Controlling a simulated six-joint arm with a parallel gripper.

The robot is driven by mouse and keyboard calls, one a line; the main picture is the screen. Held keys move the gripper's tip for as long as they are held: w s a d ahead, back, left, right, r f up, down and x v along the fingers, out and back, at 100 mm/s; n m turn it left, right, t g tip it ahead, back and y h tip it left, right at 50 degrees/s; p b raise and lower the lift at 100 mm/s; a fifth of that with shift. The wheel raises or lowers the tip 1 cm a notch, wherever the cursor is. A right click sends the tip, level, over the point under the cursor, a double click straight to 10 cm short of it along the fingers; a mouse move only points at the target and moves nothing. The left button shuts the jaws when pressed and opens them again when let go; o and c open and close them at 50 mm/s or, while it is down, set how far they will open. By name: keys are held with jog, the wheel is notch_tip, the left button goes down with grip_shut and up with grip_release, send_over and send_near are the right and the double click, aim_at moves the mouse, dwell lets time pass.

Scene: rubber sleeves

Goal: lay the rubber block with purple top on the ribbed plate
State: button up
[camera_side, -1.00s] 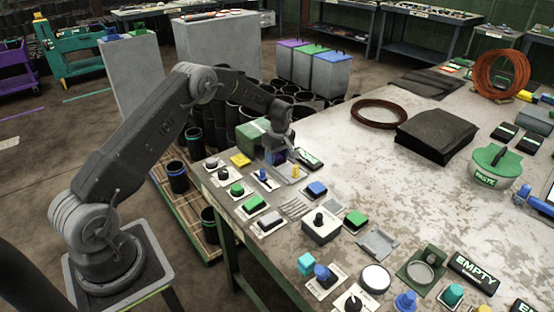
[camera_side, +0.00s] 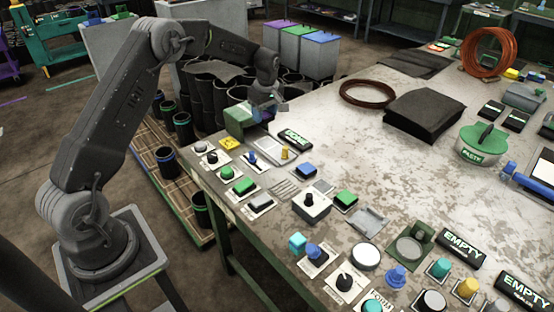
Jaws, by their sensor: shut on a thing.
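My gripper (camera_side: 268,108) is raised above the far left edge of the table, beside a green box (camera_side: 239,118). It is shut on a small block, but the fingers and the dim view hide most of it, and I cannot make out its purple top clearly. The ribbed plate (camera_side: 284,188) is a small grey plate with ridges. It lies bare on the table, in front of my gripper and lower in the picture.
Green buttons (camera_side: 244,186), a blue block (camera_side: 306,169) and a black knob on a white box (camera_side: 311,203) stand around the plate. A black "DONE" sign (camera_side: 296,141) lies behind it. A black mat stack (camera_side: 430,115) and a rust-coloured coil (camera_side: 367,94) lie farther back.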

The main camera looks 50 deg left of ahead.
jog(key=s+d, duration=0.8)
jog(key=s, duration=0.5)
send_over(284, 188)
notch_tip(284, 188, down, 6)
jog(key=shift+d+f, duration=0.15)
jog(key=shift+f, duration=2)
jog(key=shift+f, duration=0.2)
jog(key=o, duration=1)
jog(key=shift+r, duration=0.1)
